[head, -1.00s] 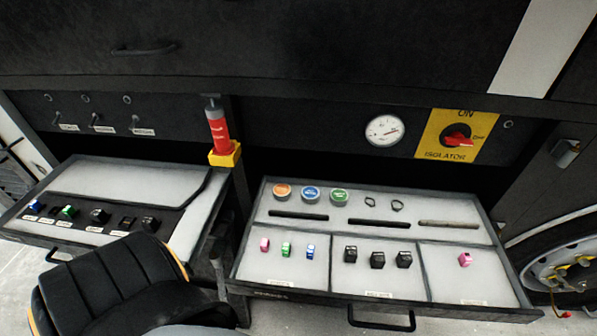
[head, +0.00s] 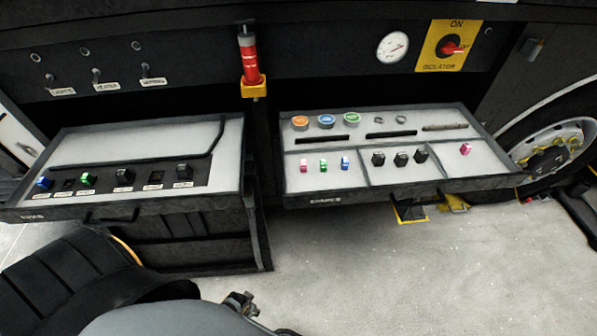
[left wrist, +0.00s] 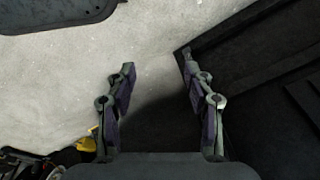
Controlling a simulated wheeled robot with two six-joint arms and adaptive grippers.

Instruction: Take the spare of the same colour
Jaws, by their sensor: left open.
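The right drawer (head: 440,186), labelled as spares, is open. Its left front compartment holds small pink (head: 303,165), green (head: 323,165) and blue (head: 345,163) fuses. Its middle compartment holds three black ones (head: 400,159), and its right one a single pink fuse (head: 465,149). The left drawer (head: 222,160) is open with a labelled row: blue (head: 44,182), green (head: 88,179) and black fuses (head: 124,176), with gaps that look empty. My left gripper (left wrist: 158,58) is open and empty over the floor; part of it shows low in the head view (head: 240,303). My right gripper is out of view.
Orange, blue and green round tins (head: 326,121) and slots lie at the back of the right drawer. A gauge (head: 392,48) and isolator switch (head: 452,48) are on the panel. Floor in front is clear.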

